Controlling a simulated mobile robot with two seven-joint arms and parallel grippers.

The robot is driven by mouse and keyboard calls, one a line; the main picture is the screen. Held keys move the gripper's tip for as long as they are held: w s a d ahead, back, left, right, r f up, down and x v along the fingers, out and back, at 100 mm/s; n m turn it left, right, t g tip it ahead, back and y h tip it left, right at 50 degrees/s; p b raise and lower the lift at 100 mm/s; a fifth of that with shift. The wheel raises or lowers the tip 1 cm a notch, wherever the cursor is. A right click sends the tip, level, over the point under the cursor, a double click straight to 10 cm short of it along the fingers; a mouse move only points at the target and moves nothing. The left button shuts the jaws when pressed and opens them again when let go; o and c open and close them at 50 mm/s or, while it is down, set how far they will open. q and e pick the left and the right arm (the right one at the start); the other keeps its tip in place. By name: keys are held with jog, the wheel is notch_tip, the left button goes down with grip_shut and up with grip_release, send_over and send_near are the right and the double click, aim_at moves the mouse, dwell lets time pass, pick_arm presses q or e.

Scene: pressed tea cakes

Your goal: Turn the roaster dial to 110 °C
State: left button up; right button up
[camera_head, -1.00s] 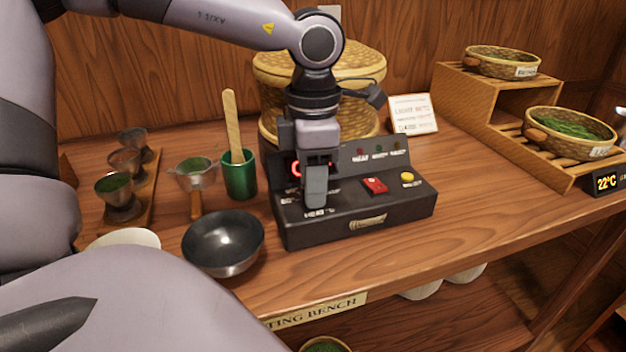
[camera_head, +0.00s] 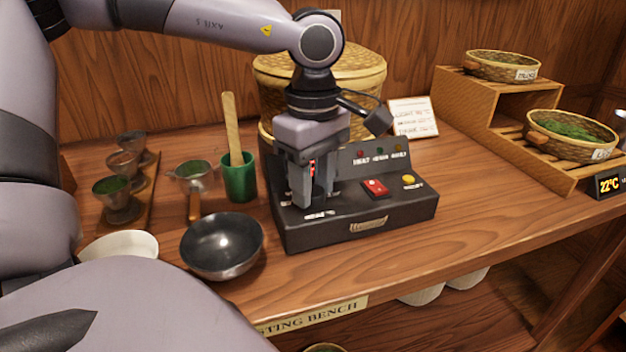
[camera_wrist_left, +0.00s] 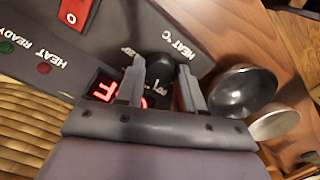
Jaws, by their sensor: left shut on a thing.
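The roaster control box (camera_head: 400,208) is dark and stands on the bench with a red switch (camera_head: 375,188) and a yellow button (camera_head: 409,180). My left gripper (camera_head: 312,204) points down over its left part and is shut on the roaster dial. In the wrist view the black dial (camera_wrist_left: 158,68) sits between the fingers of my left gripper (camera_wrist_left: 160,74), with the "HEAT °C" label (camera_wrist_left: 180,48) beside it. The gripper hides the dial in the head view. A red lit display (camera_wrist_left: 103,88) shows behind one finger; its reading cannot be made out. My right gripper is out of view.
A dark bowl (camera_head: 222,246), a green cup (camera_head: 239,178) with a wooden stick and a strainer (camera_head: 193,175) stand left of the box. A woven basket (camera_head: 375,75) is behind it. Bare bench (camera_head: 465,200) lies to the right.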

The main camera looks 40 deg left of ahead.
aim_at(313, 190)
pick_arm(q)
jog(key=m, duration=0.5)
jog(key=shift+m, duration=0.3)
jog(key=m+p, duration=0.1)
jog(key=m, duration=0.4)
jog(key=shift+m, duration=0.4)
jog(key=o, duration=0.8)
jog(key=shift+c, duration=0.2)
jog(key=shift+r+p, duration=0.65)
jog(key=shift+r, duration=2.95)
